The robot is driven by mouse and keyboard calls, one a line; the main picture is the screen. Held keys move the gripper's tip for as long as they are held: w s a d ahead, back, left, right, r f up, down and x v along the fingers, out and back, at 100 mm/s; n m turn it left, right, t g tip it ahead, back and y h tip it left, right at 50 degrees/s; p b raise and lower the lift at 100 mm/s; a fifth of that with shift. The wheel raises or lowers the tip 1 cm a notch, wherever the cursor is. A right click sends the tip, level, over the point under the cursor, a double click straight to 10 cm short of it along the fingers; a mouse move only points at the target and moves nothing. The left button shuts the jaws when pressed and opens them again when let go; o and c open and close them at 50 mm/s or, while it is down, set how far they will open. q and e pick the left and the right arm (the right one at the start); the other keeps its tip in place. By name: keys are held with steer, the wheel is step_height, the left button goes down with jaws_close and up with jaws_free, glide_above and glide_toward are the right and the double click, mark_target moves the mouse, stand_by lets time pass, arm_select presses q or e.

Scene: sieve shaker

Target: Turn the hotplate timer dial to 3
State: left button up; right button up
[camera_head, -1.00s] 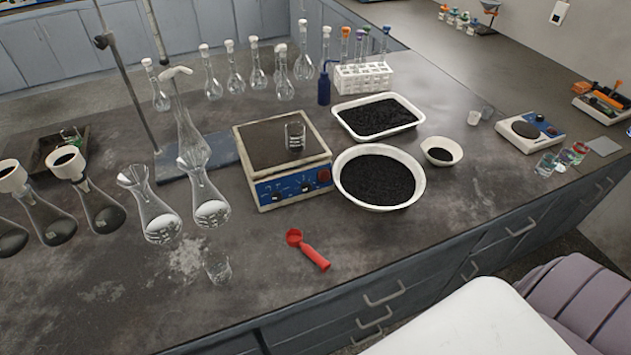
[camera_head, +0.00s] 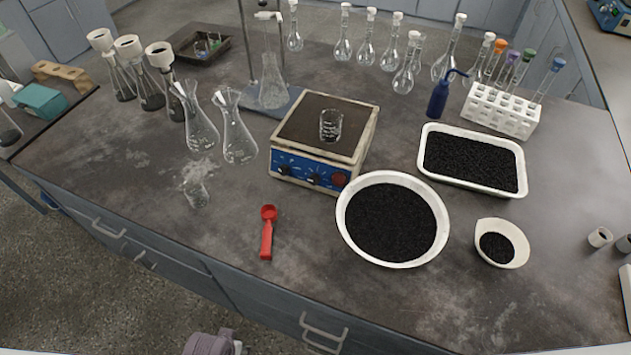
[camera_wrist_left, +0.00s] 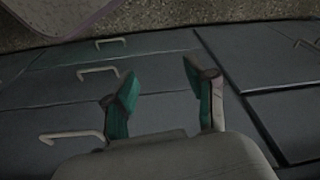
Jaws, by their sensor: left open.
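The hotplate (camera_head: 325,135) stands on the bench in the middle of the head view, with a small glass beaker (camera_head: 331,124) on its dark top. Its blue front panel (camera_head: 292,169) carries dark dials, one near the middle (camera_head: 313,178), and a red round knob at the right end. The dial markings are too small to read. My left gripper (camera_wrist_left: 160,92) shows only in the left wrist view, with its two green-padded fingers apart and nothing between them. It faces the drawer fronts, away from the hotplate. My right gripper is not in view.
A red scoop (camera_head: 267,232) lies in front of the hotplate, and a small glass beaker (camera_head: 197,194) stands to its left. A round white bowl of black grains (camera_head: 438,245) is close on the right. Flasks (camera_head: 238,140) stand left. Drawers with handles (camera_wrist_left: 97,73) line the bench front.

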mark_target(314, 181)
arm_select(q)
steer(key=w+d+r+t, duration=0.1)
steer(key=w+r, duration=0.2)
steer(key=r, duration=0.7)
steer(key=w+r+t, duration=0.1)
steer(key=w+r, duration=0.1)
steer(key=r, duration=0.7)
steer(key=w+d+r+t, duration=0.1)
steer(key=w+d+r, duration=0.1)
steer(key=w, duration=0.1)
steer(key=w+d+r+t, duration=0.2)
steer(key=w, duration=0.2)
steer(key=w+d+r+n+t+h, duration=0.1)
steer(key=w+d+r, duration=0.1)
steer(key=w, duration=0.2)
steer(key=shift+d+t, duration=0.15)
steer(key=shift+t, duration=0.25)
steer(key=w+d+r+m+t+h, duration=0.1)
steer(key=w+d+r+t+h, duration=0.2)
steer(key=w+d, duration=0.5)
steer(key=shift+t, duration=0.3)
steer(key=x, duration=0.9)
steer(key=d+x, duration=0.1)
steer(key=x, duration=0.3)
steer(key=shift+d+f+p, duration=0.1)
steer(key=shift+f+p, duration=0.2)
steer(key=shift+f, duration=0.05)
jaws_close()
